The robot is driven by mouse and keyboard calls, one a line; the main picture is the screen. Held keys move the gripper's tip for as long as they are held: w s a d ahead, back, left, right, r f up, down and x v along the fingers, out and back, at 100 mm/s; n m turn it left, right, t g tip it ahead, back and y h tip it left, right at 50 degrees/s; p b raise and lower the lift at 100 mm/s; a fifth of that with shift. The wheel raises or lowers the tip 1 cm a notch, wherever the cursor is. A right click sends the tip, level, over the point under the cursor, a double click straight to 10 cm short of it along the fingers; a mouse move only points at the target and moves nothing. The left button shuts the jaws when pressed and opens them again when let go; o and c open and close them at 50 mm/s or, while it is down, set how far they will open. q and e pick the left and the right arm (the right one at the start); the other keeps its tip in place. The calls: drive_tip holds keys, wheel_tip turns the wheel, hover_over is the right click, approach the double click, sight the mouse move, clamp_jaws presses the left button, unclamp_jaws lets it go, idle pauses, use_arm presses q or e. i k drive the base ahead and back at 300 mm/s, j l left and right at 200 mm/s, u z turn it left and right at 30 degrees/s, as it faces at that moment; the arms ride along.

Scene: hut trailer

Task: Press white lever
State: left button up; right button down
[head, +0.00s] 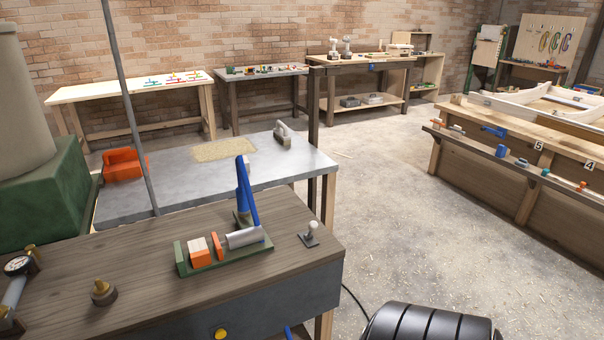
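A small lever with a white round knob (314,226) stands on a dark square base near the right end of the dark wooden workbench (150,235). The lever looks roughly upright, and nothing touches it. Neither of my grippers is in view.
Left of the lever stands a green-based device (225,262) with a tall blue handle (247,195), grey cylinder and orange parts. A brass knob (103,292) and a gauge (18,265) are farther left. A black ribbed rounded object (430,322) is at the bottom right. Open floor (390,210) lies right.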

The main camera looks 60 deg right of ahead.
sight(313, 225)
drive_tip(key=z, duration=1.95)
